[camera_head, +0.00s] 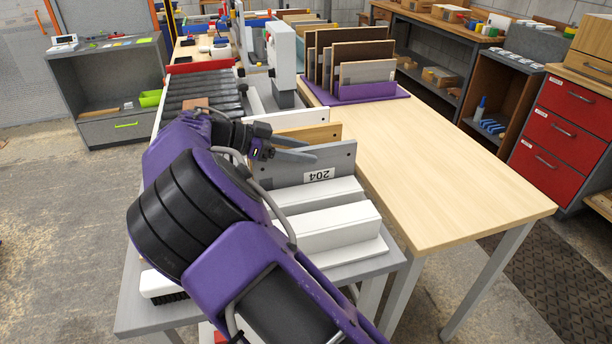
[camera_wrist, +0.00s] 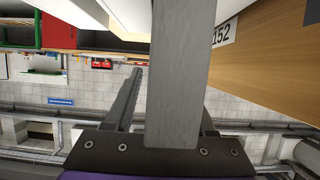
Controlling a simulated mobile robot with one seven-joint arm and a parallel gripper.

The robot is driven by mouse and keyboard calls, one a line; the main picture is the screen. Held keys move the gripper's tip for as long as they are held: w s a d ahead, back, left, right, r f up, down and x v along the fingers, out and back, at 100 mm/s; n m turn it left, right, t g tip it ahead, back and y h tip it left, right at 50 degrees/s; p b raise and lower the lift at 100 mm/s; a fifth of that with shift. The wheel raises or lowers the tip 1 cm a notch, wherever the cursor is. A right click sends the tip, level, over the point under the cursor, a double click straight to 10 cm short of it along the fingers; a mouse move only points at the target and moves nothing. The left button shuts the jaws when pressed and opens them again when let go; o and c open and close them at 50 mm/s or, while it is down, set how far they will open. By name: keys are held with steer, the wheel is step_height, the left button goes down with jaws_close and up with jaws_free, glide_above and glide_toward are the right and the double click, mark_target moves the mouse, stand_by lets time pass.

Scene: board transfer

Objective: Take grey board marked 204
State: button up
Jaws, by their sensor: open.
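The grey board marked 204 (camera_head: 285,176) stands upright on the bench, front of a short row, its white label upside down in the head view. My gripper (camera_head: 312,150) is open at the board's upper edge, one finger in front of its face. In the wrist view the grey board (camera_wrist: 178,75) is edge-on between my fingers, close to the palm. The left finger (camera_wrist: 126,98) shows beside it; the right finger is mostly hidden behind it. I cannot tell whether either finger touches the board.
A wooden board (camera_head: 322,132), marked 152 in the wrist view (camera_wrist: 262,65), and a white board (camera_head: 290,119) stand close behind. White blocks (camera_head: 325,228) lie in front. The wooden table (camera_head: 440,180) at right is mostly clear, with a purple rack (camera_head: 368,90) of boards at its far end.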

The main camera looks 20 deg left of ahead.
steer(key=shift+w+d+f, duration=0.2)
steer(key=shift+w+d, duration=0.1)
steer(key=shift+d, duration=0.2)
jaws_close()
stand_by(1.1)
